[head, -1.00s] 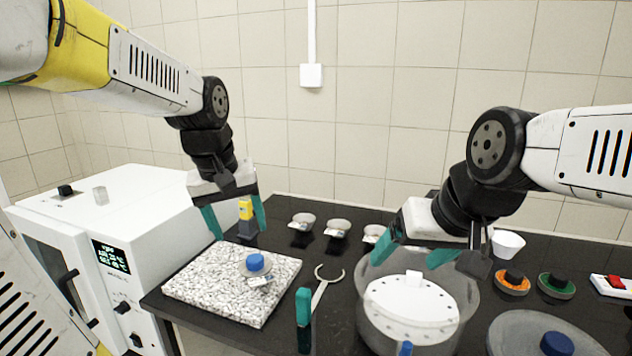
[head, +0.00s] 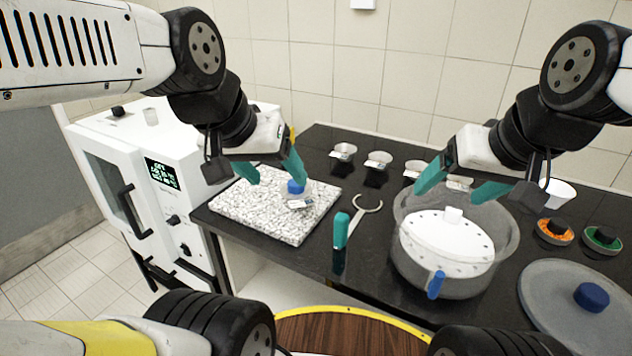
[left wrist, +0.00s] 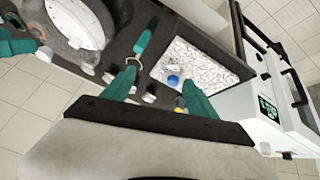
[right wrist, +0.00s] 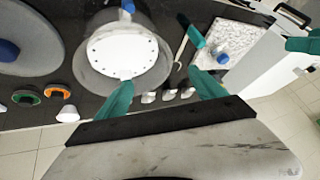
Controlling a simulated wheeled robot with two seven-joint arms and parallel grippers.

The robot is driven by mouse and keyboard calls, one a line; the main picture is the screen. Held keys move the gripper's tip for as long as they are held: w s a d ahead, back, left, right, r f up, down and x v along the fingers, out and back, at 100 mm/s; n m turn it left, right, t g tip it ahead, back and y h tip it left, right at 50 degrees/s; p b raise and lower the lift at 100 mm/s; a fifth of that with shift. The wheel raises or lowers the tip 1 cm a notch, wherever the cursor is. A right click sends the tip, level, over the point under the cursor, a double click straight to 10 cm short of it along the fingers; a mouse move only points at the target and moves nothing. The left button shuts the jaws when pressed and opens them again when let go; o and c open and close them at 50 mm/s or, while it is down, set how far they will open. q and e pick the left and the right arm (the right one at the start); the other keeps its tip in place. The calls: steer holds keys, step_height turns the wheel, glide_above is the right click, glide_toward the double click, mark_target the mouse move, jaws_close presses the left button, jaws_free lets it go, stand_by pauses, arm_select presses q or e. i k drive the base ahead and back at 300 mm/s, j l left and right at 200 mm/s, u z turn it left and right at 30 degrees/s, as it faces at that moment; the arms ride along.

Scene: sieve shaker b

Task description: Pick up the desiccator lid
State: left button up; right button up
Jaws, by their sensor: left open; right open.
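The desiccator lid (head: 563,306) is a grey, translucent disc with a blue knob (head: 591,297), lying flat on the black bench at the right front. It also shows in the right wrist view (right wrist: 38,38) at the upper left. The glass desiccator bowl (head: 508,236) stands open to its left, with a white perforated plate (head: 447,237) inside. My right gripper (head: 452,188) is open and empty above the bowl's back rim, apart from the lid. My left gripper (head: 272,176) is open and empty above the granite slab, near a small blue-capped bottle (head: 297,190).
The speckled slab (head: 240,218) lies at the bench's left. A teal-handled tool (head: 341,230) lies between slab and bowl. Several small cups (head: 378,160) stand behind. An orange-ringed disc (head: 555,232) and a green-ringed disc (head: 602,240) sit behind the lid. A white oven (head: 130,180) stands left.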

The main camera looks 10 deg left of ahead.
mark_target(586, 310)
steer(key=z, duration=1.9)
